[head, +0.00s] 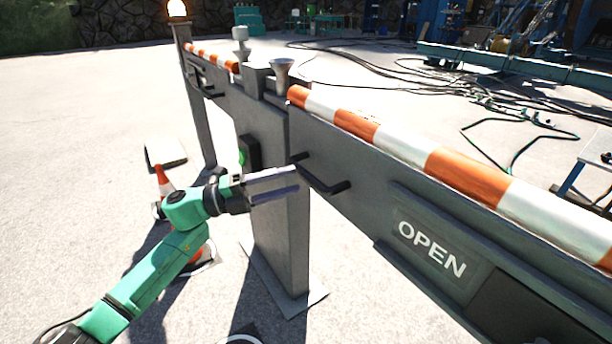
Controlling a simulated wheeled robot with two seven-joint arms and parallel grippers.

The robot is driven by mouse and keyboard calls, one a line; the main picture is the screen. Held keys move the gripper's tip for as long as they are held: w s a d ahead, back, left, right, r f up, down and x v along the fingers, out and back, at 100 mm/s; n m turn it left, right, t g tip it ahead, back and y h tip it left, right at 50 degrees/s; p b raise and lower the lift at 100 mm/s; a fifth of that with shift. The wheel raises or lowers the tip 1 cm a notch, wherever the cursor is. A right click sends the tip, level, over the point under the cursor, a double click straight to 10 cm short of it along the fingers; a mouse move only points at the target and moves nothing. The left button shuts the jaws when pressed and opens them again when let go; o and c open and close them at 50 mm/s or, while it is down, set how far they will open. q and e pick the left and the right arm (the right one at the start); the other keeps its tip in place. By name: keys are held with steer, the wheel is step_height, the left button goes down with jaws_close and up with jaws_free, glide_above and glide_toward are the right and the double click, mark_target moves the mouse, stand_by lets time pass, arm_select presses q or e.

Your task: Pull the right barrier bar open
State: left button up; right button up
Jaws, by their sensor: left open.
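The right barrier bar (365,178) is a long grey beam with an orange-and-white striped tube along its top. It runs from the central post (280,235) to the lower right and carries an "OPEN" sign (432,250). A dark handle (325,183) sticks out from it near the post. My left gripper (295,180) is open, its two pale fingers pointing right in front of the post. The fingertips are close to the handle's left end; I cannot tell whether they touch it. My right gripper does not show.
The left barrier bar (217,85) runs back to a post with a lit lamp (177,9). Traffic cones (164,180) stand behind my left arm. Cables (430,80) lie on the ground beyond the barrier. Pale open ground lies at left.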

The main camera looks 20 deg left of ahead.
mark_target(303, 177)
arm_select(q)
steer(key=x, duration=0.5)
jaws_close()
stand_by(1.3)
